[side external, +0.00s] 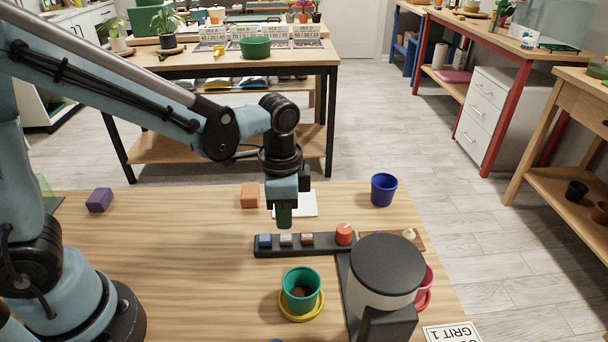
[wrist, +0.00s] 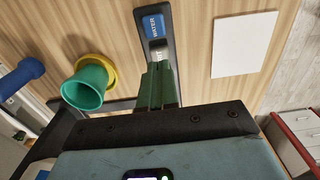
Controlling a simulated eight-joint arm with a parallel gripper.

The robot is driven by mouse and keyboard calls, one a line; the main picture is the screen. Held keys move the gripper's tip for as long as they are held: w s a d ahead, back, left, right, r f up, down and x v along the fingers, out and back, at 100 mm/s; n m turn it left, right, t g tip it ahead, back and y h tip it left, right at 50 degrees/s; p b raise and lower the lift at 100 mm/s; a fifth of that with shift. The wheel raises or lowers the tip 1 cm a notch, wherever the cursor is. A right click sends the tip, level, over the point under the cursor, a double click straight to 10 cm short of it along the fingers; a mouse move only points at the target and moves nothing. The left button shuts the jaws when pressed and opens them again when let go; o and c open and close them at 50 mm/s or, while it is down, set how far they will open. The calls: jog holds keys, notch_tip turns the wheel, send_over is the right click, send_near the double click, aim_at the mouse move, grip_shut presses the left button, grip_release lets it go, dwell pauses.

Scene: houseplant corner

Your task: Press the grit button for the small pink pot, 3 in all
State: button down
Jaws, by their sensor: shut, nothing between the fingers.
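My gripper (side external: 284,220) is shut and empty, its green fingers pointing down just above the black button strip (side external: 270,250). The strip carries a blue button (side external: 265,241), a pale button (side external: 286,240), a brownish button (side external: 307,239) and a red knob (side external: 344,233). In the wrist view, the fingertips (wrist: 158,72) partly cover the pale button (wrist: 158,53) beside the blue button (wrist: 155,27); contact cannot be told. The small pink pot (side external: 428,282) is mostly hidden behind the dark-topped dispenser (side external: 380,298). A card (side external: 452,333) reads "GRIT 1".
A green pot (side external: 301,285) stands on a yellow saucer (side external: 287,309) near the strip. A blue pot (side external: 384,190), a white sheet (side external: 306,206), an orange block (side external: 250,195) and a purple block (side external: 99,200) lie farther back. The table's left middle is clear.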

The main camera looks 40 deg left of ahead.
aim_at(286, 236)
jog(key=shift+f, duration=1.35)
jog(key=shift+f, duration=0.1)
jog(key=shift+f, duration=0.95)
jog(key=shift+w+r, duration=0.1)
notch_tip(286, 236, up, 14)
dwell(2.1)
